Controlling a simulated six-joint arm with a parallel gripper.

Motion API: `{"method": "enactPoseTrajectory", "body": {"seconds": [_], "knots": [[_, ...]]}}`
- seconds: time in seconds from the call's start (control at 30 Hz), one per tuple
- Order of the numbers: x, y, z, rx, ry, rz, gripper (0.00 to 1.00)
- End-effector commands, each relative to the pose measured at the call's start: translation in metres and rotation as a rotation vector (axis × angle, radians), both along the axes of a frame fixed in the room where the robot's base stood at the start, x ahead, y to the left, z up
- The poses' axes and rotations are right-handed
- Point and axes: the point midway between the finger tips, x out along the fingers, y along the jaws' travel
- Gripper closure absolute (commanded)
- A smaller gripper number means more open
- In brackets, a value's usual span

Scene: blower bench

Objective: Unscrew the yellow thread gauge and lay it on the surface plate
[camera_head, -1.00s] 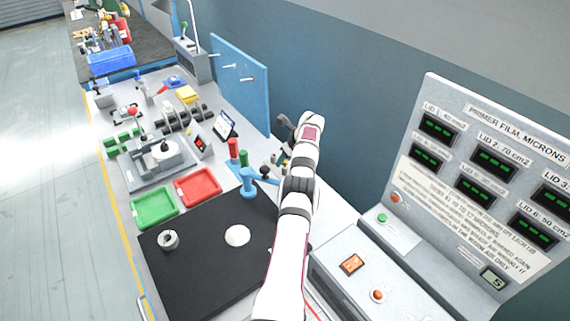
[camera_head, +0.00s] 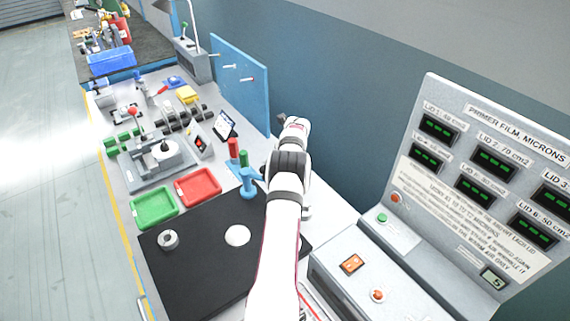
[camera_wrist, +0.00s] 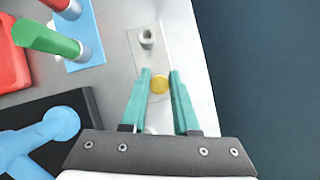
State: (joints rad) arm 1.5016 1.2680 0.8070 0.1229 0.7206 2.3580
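The yellow thread gauge (camera_wrist: 160,85) shows in the wrist view as a small round yellow top over a pale grey plate. My gripper (camera_wrist: 160,73) has two teal fingers, spread with one on each side of the gauge. Whether they touch it is hard to tell. The gauge's lower part and thread are hidden. In the head view my arm hides the gauge and the fingers. The black surface plate (camera_head: 200,275) lies at the front of the bench, with a white disc (camera_head: 237,235) and a grey ring (camera_head: 168,239) on it.
A blue stand (camera_head: 248,180) with red and green handles is close left of my wrist. Green (camera_head: 154,207) and red (camera_head: 198,187) trays lie behind the plate. A grey display console (camera_head: 470,200) is at right. A grey boss (camera_wrist: 147,37) stands beyond the gauge.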

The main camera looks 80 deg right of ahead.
Motion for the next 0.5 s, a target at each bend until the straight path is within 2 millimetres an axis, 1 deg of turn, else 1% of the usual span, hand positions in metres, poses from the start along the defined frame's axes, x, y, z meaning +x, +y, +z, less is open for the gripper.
{"method": "enactPoseTrajectory", "body": {"seconds": [0.23,0.27,0.4,0.5], "knots": [[-0.0007,-0.0002,-0.0003,0.001,0.000,0.016,1.00],[-0.0013,-0.0006,-0.0005,0.000,-0.001,0.043,1.00],[-0.0018,-0.0013,-0.0011,-0.002,-0.003,0.288,1.00],[-0.0004,-0.0005,-0.0016,0.000,-0.001,0.372,1.00]]}}
